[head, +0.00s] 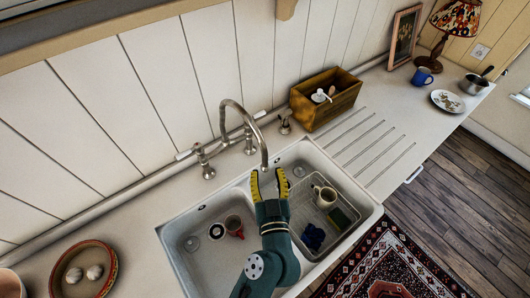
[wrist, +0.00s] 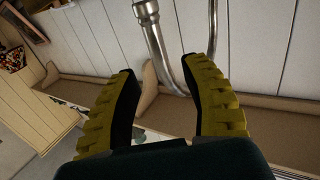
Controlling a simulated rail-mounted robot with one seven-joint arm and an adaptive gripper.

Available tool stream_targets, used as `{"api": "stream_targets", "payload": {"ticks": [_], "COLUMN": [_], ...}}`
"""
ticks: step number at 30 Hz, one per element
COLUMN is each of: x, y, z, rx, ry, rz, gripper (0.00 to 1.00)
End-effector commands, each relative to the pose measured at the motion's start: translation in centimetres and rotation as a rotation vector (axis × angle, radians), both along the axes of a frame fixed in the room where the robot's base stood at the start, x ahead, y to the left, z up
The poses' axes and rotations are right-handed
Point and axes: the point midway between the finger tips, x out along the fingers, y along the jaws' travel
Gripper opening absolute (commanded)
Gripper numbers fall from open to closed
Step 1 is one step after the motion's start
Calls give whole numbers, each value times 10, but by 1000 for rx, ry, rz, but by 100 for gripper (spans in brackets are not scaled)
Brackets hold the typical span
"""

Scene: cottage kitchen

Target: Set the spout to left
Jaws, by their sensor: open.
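Nothing is held.
Tap handles (head: 203,160) flank the spout. A wooden box (head: 326,103) stands behind right.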

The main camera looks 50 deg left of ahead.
Motion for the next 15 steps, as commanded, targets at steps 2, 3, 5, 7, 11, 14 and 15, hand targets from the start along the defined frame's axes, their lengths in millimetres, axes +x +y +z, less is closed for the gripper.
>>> {"api": "stream_targets", "payload": {"ticks": [2, 3, 5, 7, 11, 14, 15], "x": [12, 17, 24, 30, 36, 37, 37], "y": [17, 24, 32, 40, 47, 48, 48], "z": [4, 4, 3, 2, 1, 0, 0], "rx": [1, 1, 1, 1, 0, 0, 0], "ry": [-1, -1, 1, -1, 0, 0, 0], "rz": [4, 3, 2, 2, 0, -1, -1], "gripper": [46, 46, 46, 46, 46, 46, 46]}}
